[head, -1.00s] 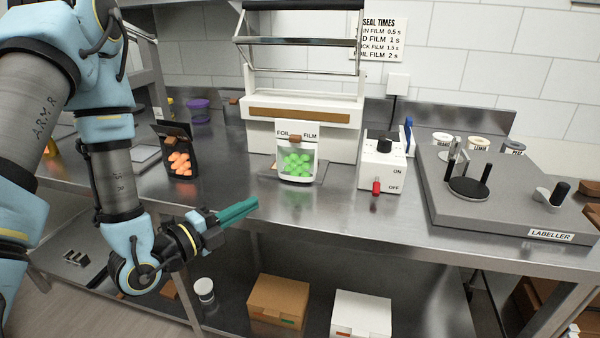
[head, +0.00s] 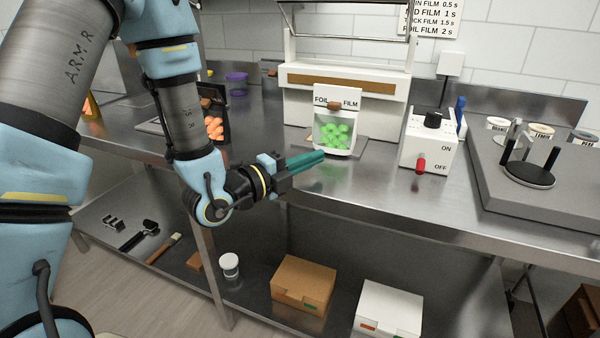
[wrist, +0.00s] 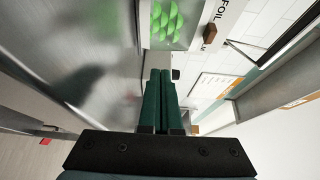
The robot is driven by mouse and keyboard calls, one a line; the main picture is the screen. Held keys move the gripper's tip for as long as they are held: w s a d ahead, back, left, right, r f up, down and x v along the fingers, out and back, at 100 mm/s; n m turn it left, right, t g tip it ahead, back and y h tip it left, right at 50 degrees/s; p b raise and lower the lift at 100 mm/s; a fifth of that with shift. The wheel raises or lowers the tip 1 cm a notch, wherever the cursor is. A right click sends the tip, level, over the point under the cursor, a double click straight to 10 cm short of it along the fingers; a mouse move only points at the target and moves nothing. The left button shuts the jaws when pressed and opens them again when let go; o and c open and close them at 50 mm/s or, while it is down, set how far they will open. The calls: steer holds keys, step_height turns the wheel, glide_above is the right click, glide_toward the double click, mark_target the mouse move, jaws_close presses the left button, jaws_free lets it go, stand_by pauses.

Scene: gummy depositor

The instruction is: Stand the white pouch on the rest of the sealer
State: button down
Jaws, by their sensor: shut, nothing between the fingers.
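The white pouch (head: 337,122), labelled "FOIL FILM", has a clear window with green gummies and a brown tab at its top. It stands upright on a flat grey plate in front of the white sealer (head: 345,80). In the wrist view the pouch (wrist: 215,18) shows sideways at the top, ahead of the fingers. My gripper (head: 318,157) has teal fingers, shut together and empty. It is in front of the pouch and slightly left, near the counter's front edge. I cannot tell whether the fingertips touch the pouch.
A black pouch with orange gummies (head: 214,128) stands to the left, partly behind my arm. A control box (head: 428,145) with a dial and red switch is right of the sealer. The labeller (head: 545,190) is farther right. Boxes (head: 303,284) sit on the lower shelf.

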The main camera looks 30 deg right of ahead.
mark_target(318, 138)
steer(key=d, duration=0.2)
steer(key=d+p, duration=0.1)
steer(key=shift+w+d+r, duration=0.1)
steer(key=shift+d+r, duration=0.1)
steer(key=shift+r, duration=0.1)
steer(key=shift+w+d+p, duration=0.65)
steer(key=shift+w+d, duration=0.2)
steer(key=shift+w, duration=0.1)
steer(key=shift+w+d+f, duration=0.15)
steer(key=shift+w+d, duration=0.35)
steer(key=shift+w+d+f, duration=0.1)
steer(key=shift+w+d+f, duration=0.1)
steer(key=shift+w+d, duration=0.1)
steer(key=shift+w, duration=0.05)
steer(key=w+d+b, duration=0.3)
steer(key=w+b, duration=0.1)
steer(key=shift+w+d+f, duration=0.1)
steer(key=shift+w+d, duration=0.05)
steer(key=shift+d, duration=0.2)
steer(key=shift+w+d+r, duration=0.25)
steer(key=shift+w+d, duration=0.15)
steer(key=shift+w, duration=0.05)
steer(key=shift+s+a+f+b, duration=0.1)
steer(key=shift+s+b, duration=0.05)
steer(key=shift+b, duration=0.25)
